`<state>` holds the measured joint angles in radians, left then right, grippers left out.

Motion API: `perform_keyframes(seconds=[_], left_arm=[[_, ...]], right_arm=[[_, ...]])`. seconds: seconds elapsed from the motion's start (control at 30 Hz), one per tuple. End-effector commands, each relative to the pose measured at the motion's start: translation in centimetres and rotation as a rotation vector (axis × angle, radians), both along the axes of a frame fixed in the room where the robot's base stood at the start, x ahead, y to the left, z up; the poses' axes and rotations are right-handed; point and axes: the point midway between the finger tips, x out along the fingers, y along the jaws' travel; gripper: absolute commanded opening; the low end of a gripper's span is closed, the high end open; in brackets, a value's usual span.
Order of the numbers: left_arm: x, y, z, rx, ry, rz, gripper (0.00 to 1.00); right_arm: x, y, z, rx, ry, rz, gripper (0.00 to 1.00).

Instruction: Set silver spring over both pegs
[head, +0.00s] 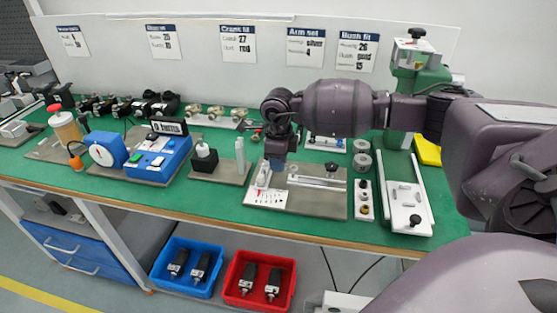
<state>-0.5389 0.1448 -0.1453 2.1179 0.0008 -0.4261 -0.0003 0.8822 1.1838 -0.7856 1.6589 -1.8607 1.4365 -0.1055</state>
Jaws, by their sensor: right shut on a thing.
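My right gripper (277,163) comes in from the right and points down over the left part of a grey fixture plate (333,207) on the green bench. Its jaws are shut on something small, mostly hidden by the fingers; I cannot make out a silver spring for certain. The plate carries a long metal bar (318,181) with a dark knob at its right end. A white card with small marks (265,197) lies at the plate's left. Pegs on this plate are too small or hidden to tell. My left gripper is not in view.
A base with pale upright posts (240,155) stands left of the gripper, beside a black block with a white knob (204,158). A blue tester (158,160) is further left. A white railed slide (408,205) lies right. Blue (187,267) and red (259,281) bins sit below.

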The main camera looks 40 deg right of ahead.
Motion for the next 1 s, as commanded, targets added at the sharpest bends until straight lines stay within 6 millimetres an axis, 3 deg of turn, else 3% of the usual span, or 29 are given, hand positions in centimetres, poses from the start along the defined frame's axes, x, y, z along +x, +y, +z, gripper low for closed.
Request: perform_keyframes(seconds=[1.0], left_arm=[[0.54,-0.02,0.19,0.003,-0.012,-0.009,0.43]], right_arm=[[0.02,-0.01,-0.86,0.000,0.000,0.000,0.00]])
